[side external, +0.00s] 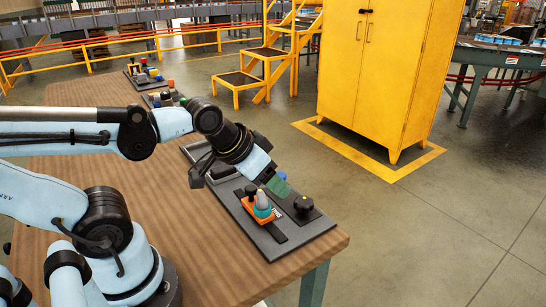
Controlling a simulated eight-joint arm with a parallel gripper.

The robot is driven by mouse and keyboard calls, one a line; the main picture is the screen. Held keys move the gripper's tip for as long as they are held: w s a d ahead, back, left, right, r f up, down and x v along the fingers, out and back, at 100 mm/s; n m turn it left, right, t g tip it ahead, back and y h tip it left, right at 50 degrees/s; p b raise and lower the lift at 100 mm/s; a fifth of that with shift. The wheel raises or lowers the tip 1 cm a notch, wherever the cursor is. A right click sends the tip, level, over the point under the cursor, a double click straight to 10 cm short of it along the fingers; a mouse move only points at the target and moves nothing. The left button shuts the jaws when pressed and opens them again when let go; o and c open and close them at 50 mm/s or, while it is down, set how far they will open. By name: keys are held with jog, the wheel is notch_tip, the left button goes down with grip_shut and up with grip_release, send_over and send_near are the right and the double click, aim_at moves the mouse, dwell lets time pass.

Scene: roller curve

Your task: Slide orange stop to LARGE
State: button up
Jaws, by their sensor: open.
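The orange stop (262,214) sits on a dark panel (317,229) near the front right of the wooden table. It has an orange base, a dark knob at its back left and a grey and teal cone-shaped piece on it. My gripper (272,181) is above and just behind the stop, pointing down and right. It looks apart from the stop, and it is open with nothing seen in it. Its fingers are small and partly hidden by the wrist. The LARGE mark cannot be read from here.
A black knob (303,205) stands right of the stop on the panel. More panels with small coloured parts (145,75) lie at the table's far end. A yellow cabinet (372,75) and yellow steps (262,75) stand beyond the table. The table's middle is bare.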

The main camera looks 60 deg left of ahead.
jog(key=shift+c, duration=0.4)
jog(key=n+g+h, duration=0.4)
jog(key=n+g, duration=0.1)
jog(key=n, duration=1.8)
send_near(250, 187)
jog(key=shift+x, duration=4.4)
jog(key=shift+m+g, duration=0.3)
grip_shut()
